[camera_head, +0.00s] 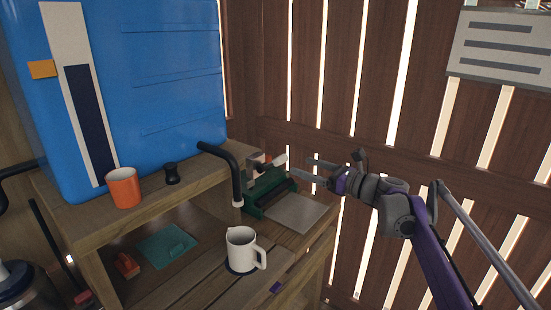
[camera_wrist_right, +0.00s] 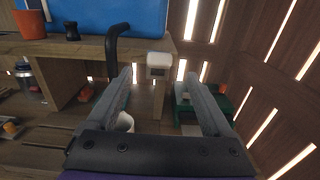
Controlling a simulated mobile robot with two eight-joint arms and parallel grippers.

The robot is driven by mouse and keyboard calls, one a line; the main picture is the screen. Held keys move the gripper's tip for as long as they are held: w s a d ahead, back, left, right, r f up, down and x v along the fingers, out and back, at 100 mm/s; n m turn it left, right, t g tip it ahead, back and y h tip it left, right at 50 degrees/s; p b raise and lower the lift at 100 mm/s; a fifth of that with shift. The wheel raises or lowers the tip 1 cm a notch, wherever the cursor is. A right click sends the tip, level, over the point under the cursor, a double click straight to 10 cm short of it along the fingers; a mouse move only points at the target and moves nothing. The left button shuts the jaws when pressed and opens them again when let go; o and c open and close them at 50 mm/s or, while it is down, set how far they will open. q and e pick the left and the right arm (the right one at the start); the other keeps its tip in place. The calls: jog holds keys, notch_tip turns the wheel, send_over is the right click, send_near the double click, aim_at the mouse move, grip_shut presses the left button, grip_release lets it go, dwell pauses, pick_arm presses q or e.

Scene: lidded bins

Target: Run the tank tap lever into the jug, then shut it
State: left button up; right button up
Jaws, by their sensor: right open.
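The blue tank (camera_head: 165,70) stands on a wooden shelf at the left in the head view. Its black outlet pipe (camera_head: 236,178) bends down over the lower bench. The tap lever (camera_head: 276,161), with a pale grip, sticks out beside the pipe; its pale end (camera_wrist_right: 158,60) shows between my fingers in the wrist view. The white jug (camera_head: 240,250) stands upright on a dark round mat, in front of the pipe's end; in the wrist view my left-hand finger partly hides it. My right gripper (camera_head: 300,169) is open and empty, pointing at the lever, apparently apart from it. My left gripper is out of view.
An orange cup (camera_head: 123,188) and a small black knob-like object (camera_head: 172,174) stand on the shelf edge. A green device (camera_head: 268,192) and a grey plate (camera_head: 296,213) lie behind the jug. A slatted wooden wall closes the back and right.

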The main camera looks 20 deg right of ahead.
aim_at(281, 160)
jog(key=x, duration=0.9)
jog(key=shift+w+a+f, duration=0.1)
grip_shut()
jog(key=shift+f, duration=0.1)
jog(key=shift+s+d+f+t+y+b, duration=0.15)
jog(key=shift+s+f+t+y+b, duration=0.1)
jog(key=shift+f+t+y+b, duration=0.4)
jog(key=shift+s+d+f+t+y+b, duration=0.2)
jog(key=shift+f+t+y+b, duration=0.2)
jog(key=shift+f+t+y, duration=0.45)
jog(key=shift+s+d+f+t+y+b, duration=0.2)
jog(key=shift+f+t+y+b, duration=0.3)
jog(key=shift+t, duration=0.4)
jog(key=shift+f, duration=0.1)
